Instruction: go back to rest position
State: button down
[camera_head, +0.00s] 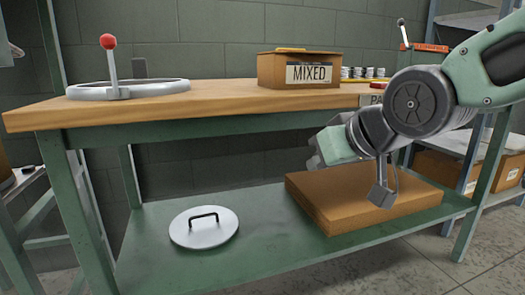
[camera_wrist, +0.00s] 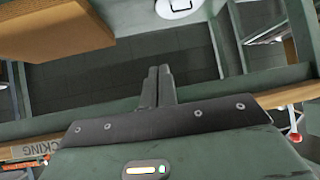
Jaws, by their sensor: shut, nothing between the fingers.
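My gripper shows in the wrist view (camera_wrist: 160,73) with its two dark fingers together and nothing between them. In the head view my arm reaches in from the right, and its end hangs in front of the workbench (camera_head: 215,102), lower than the wooden top and above the lower shelf. The fingers cannot be made out in the head view. A round white lid with a black handle (camera_head: 188,232) lies on the green lower shelf (camera_head: 270,262). It also shows in the wrist view (camera_wrist: 166,10), apart from the fingers.
On the top are a ring-shaped device with a red-knobbed lever (camera_head: 108,45) and a MIXED carton (camera_head: 275,70). The shelf's left part is mostly clear.

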jog(key=s+d+f+n+g+h+p, duration=0.1)
jog(key=s+d+f+g+h+p, duration=0.3)
jog(key=s, duration=0.8)
jog(key=s+f+n+g+p, duration=0.2)
jog(key=s+f+g, duration=0.35)
jog(key=s, duration=0.55)
notch_tip(320, 180, up, 36)
jog(key=p, duration=3.5)
jog(key=shift+w+f+m, duration=0.15)
jog(key=shift+f+m, duration=0.1)
jog(key=shift+m, duration=0.05)
